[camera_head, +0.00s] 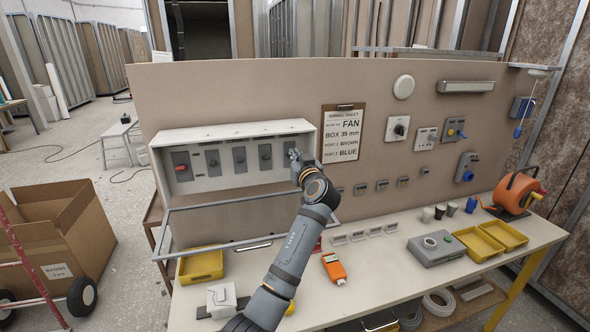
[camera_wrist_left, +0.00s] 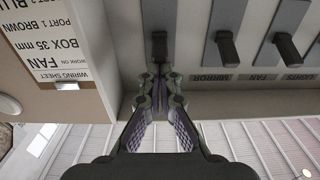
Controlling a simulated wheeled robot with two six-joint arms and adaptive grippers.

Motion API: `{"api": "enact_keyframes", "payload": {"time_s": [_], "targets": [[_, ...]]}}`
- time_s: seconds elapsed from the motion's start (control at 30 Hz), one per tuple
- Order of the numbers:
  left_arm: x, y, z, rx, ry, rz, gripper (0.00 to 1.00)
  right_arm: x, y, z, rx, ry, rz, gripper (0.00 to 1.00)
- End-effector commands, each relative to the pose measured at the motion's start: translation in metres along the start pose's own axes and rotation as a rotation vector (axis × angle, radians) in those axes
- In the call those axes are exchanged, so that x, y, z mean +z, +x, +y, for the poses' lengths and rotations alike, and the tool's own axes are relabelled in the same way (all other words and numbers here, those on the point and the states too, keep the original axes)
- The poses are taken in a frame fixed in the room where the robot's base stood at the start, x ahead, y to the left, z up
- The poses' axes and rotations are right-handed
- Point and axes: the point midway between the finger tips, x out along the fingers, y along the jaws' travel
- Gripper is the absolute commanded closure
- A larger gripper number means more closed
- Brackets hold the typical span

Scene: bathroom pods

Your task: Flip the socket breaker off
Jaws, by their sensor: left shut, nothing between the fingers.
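The white breaker box (camera_head: 230,133) is fixed to the beige board, with a row of grey breakers with dark levers inside. A breaker with a red lever (camera_head: 181,167) is at its left end. My left gripper (camera_head: 296,156) is at the box's right end, over the rightmost breaker. In the left wrist view, upside down, my left gripper (camera_wrist_left: 160,76) is shut and empty, its tips at the end breaker's lever (camera_wrist_left: 159,46). I cannot tell whether they touch. That breaker's label is hidden; the neighbours read MIRROR (camera_wrist_left: 214,77), FAN and LIGHTS. My right gripper is out of view.
The framed cover (camera_head: 240,206) hangs open below the box. A wiring sheet clipboard (camera_head: 341,133) is just right of my gripper. The bench (camera_head: 385,270) below holds yellow trays (camera_head: 201,266), an orange tool (camera_head: 334,268) and a grey control box (camera_head: 437,248).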

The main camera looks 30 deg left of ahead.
Motion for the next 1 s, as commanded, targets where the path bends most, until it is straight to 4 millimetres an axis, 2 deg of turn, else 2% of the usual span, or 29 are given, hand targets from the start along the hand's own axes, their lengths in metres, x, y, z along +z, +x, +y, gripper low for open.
{"api": "enact_keyframes", "payload": {"time_s": [0.03,0.13,0.5,0.57,0.8,1.0], "targets": [[0.012,-0.002,0.000,0.000,-0.002,-0.001,1.00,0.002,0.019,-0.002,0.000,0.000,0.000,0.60],[0.012,-0.003,0.000,0.000,0.000,-0.001,1.00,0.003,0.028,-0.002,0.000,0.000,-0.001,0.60],[0.008,-0.007,0.001,0.002,0.000,-0.003,1.00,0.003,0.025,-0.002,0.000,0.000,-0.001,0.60],[0.009,-0.014,0.002,0.003,-0.001,-0.005,1.00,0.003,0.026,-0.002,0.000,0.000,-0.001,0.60],[0.009,-0.056,0.001,0.002,-0.003,-0.006,1.00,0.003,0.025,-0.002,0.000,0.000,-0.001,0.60],[0.009,-0.076,0.001,0.001,-0.001,-0.005,1.00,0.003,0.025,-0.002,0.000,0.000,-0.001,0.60]]}}
